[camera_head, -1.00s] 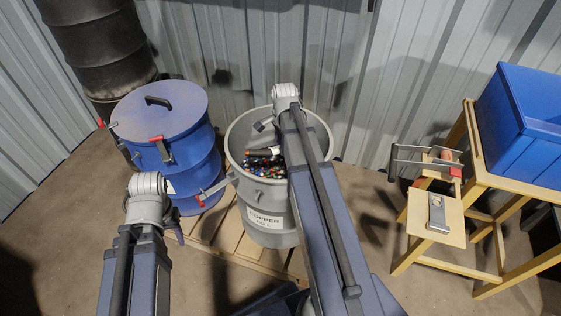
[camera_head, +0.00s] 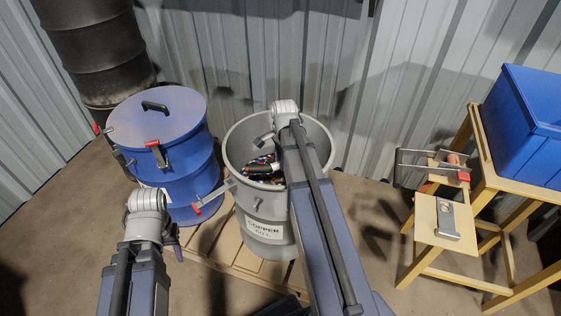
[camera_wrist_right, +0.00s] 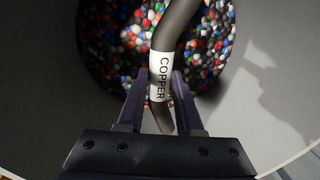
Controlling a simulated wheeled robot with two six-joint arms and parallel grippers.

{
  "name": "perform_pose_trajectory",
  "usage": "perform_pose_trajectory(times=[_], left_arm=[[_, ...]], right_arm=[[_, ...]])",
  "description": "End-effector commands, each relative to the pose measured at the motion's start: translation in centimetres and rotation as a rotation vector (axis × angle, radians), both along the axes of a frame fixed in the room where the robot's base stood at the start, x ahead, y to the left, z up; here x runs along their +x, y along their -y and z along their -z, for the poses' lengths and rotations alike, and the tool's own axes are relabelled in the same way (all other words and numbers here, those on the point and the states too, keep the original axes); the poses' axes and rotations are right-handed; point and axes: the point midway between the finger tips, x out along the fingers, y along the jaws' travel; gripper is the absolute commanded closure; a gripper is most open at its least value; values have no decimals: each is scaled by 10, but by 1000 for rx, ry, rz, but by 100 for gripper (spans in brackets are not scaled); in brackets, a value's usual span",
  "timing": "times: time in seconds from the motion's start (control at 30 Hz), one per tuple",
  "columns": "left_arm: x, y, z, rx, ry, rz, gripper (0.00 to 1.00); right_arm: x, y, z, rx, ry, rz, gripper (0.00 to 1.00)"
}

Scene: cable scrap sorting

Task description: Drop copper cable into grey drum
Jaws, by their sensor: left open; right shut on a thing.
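The grey drum (camera_head: 248,205) labelled COPPER stands open on a pallet, with many coloured granules inside. My right gripper (camera_wrist_right: 160,82) is shut on the copper cable (camera_wrist_right: 178,25), a dark bent cable with a white COPPER label, which lies between the fingers. In the right wrist view the cable is over the granules, inside the drum's rim; I cannot tell whether it touches them. In the head view my right arm reaches over the drum and hides part of its inside. My left gripper (camera_head: 176,243) is open beside the drum on the left, mostly hidden behind its wrist.
A closed blue drum (camera_head: 195,155) with red-handled clamps stands left of the grey one. A dark drum stack (camera_head: 90,45) is behind it. A wooden stand (camera_head: 480,150) at right carries a blue bin (camera_head: 520,115) and a lower shelf with a metal tool. Corrugated walls close the back.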

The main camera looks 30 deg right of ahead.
Motion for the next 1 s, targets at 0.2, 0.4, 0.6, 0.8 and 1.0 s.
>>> perform_pose_trajectory(times=[0.2,0.4,0.6,0.8,1.0], left_arm=[[0,0,8,1,0,0,50],[0,0,12,2,1,1,50],[0,0,11,2,1,1,50],[0,0,11,2,1,0,50],[0,0,11,2,1,0,50]], right_arm=[[0,0,8,0,0,0,100],[0,0,13,0,0,0,100],[0,0,11,0,0,0,52],[0,0,11,0,0,0,35],[0,0,11,0,0,0,35]])
